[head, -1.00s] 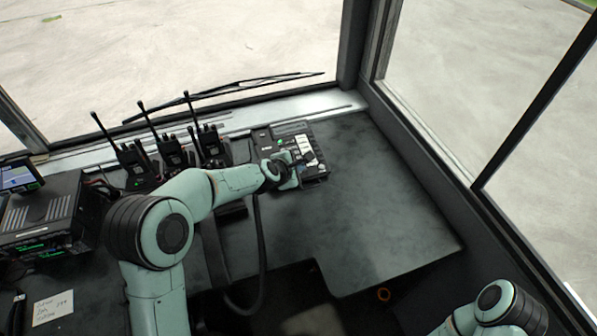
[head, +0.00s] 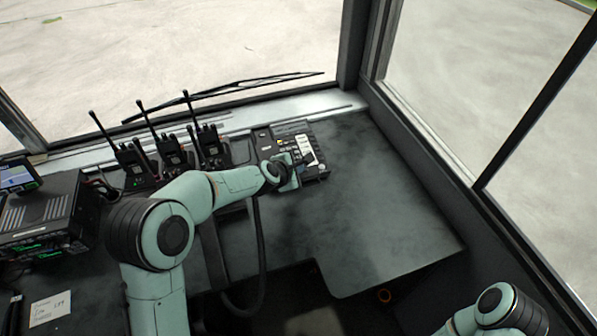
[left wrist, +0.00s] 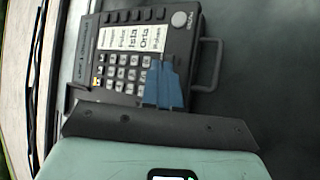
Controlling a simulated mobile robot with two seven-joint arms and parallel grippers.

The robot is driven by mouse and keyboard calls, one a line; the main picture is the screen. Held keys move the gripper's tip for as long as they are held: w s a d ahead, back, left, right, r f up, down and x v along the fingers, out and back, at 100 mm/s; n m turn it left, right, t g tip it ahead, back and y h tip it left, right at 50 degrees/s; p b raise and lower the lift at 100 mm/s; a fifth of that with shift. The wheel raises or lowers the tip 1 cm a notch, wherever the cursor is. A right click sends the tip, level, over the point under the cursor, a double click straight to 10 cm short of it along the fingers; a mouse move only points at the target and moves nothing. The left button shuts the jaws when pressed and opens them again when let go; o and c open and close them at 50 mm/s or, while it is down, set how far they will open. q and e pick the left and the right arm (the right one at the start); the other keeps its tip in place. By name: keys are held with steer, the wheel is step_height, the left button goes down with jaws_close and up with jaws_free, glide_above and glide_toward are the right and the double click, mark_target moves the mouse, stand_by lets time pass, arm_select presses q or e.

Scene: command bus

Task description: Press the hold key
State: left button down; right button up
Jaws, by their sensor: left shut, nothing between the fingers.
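The dark desk phone (head: 322,172) stands on the counter below the windshield. In the left wrist view the phone (left wrist: 122,60) shows a number keypad, a white label strip, a round knob and a small amber-lit key (left wrist: 97,82) at its left edge. I cannot read which key is the hold key. My left gripper (head: 306,160) is shut and empty over the phone's key area. Its blue fingertips (left wrist: 164,84) cover part of the keypad's right side; I cannot tell whether they touch a key. Only a part of my right arm shows at the lower right.
Several handheld radios with antennas (head: 172,152) stand left of the phone. A radio unit (head: 40,215) and a paper note (head: 51,307) are at the far left. A black cable (head: 262,240) hangs by my left arm. The counter right of the phone (head: 385,200) is clear.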

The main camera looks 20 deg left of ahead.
stand_by(0.4)
arm_select(q)
steer(key=shift+s+r+p, duration=0.1)
steer(key=shift+r+p, duration=0.55)
steer(key=shift+r, duration=0.05)
arm_select(e)
steer(key=shift+w+r, duration=0.2)
steer(key=shift+r, duration=0.4)
arm_select(q)
steer(key=shift+r, duration=0.1)
arm_select(e)
steer(key=shift+r, duration=0.1)
arm_select(q)
steer(key=r+p, duration=0.2)
steer(key=r, duration=0.1)
steer(key=r+p, duration=0.1)
steer(key=p, duration=0.1)
steer(key=shift+s+d+r, duration=0.25)
steer(key=shift+r, duration=0.1)
arm_select(e)
steer(key=r, duration=0.1)
steer(key=w+r, duration=0.1)
steer(key=r, duration=0.2)
steer(key=shift+w, duration=0.35)
arm_select(q)
steer(key=shift+s, duration=0.1)
arm_select(e)
steer(key=shift+s, duration=0.1)
